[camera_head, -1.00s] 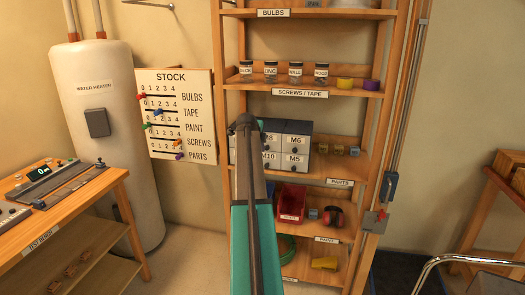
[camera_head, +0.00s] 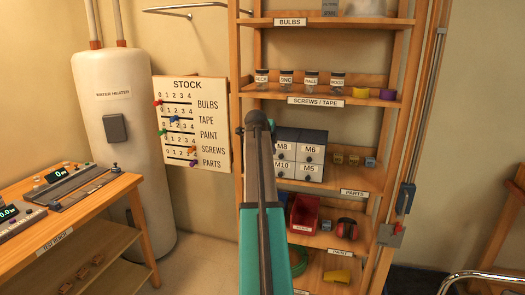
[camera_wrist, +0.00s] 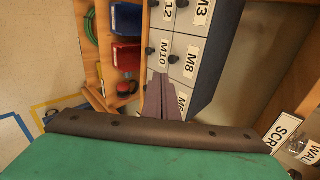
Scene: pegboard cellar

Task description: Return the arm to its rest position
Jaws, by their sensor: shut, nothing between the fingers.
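My arm rises through the middle of the head view, teal below and dark at its top. Its end stands in front of the parts shelf (camera_head: 345,175), and my gripper is hidden there behind the arm. In the wrist view my gripper (camera_wrist: 163,98) shows as two fingers pressed together with nothing between them. The fingers appear against the drawer cabinet (camera_wrist: 215,60), which has labels such as M8 and M10. I cannot tell whether they touch it. The same drawer cabinet (camera_head: 300,155) shows right of my arm in the head view.
The shelf unit (camera_head: 247,50) holds jars (camera_head: 311,82), tape rolls (camera_head: 361,92), a red bin (camera_head: 303,214) and earmuffs (camera_head: 347,228). A stock board (camera_head: 190,125) hangs left of it. The water heater (camera_head: 130,130) and the test bench (camera_head: 95,212) stand farther left.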

